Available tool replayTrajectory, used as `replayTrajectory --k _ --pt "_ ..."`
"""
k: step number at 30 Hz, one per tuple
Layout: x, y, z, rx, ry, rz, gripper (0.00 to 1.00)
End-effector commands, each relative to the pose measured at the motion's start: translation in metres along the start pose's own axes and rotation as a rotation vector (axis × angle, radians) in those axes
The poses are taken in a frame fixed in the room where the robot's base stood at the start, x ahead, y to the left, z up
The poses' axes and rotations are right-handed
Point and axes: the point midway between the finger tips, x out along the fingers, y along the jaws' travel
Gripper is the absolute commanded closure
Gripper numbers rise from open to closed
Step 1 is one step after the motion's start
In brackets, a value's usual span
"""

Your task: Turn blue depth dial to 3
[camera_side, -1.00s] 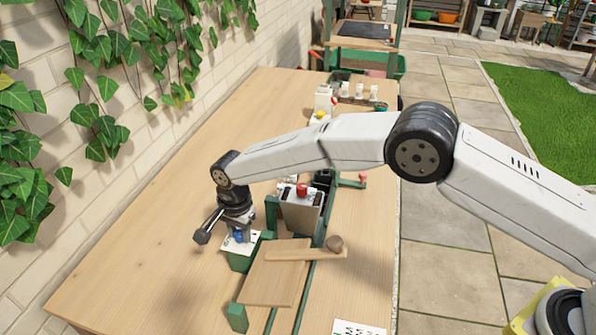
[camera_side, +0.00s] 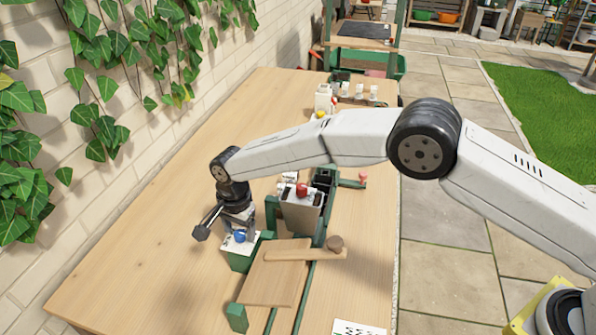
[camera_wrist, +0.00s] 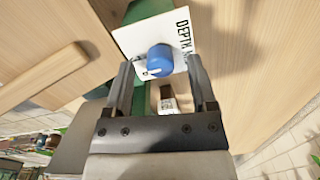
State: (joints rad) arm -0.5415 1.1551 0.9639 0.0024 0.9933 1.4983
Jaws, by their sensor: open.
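The blue depth dial (camera_side: 240,237) is a round knob on a white panel (camera_side: 229,244) fixed to a green block. In the wrist view the dial (camera_wrist: 159,59) shows beyond my fingertips, with a white mark at its lower left. The panel (camera_wrist: 125,40) reads "DEPTH", but the scale numbers are too small to read. My gripper (camera_side: 238,226) points down just above the dial. In the wrist view my gripper (camera_wrist: 160,62) has its fingers apart on either side of the dial's outline, with nothing held between them.
A grey-white box with a red knob (camera_side: 302,189) stands close to the right. Bare tabletop (camera_side: 150,250) is free to the left.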

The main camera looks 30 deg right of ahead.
Motion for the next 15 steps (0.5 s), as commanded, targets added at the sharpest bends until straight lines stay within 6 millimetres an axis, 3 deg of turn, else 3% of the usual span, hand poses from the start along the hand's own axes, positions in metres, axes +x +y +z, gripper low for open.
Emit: replayTrajectory --k 15 --pt "-0.061 0.0 0.0 0.001 0.0 -0.002 0.27"
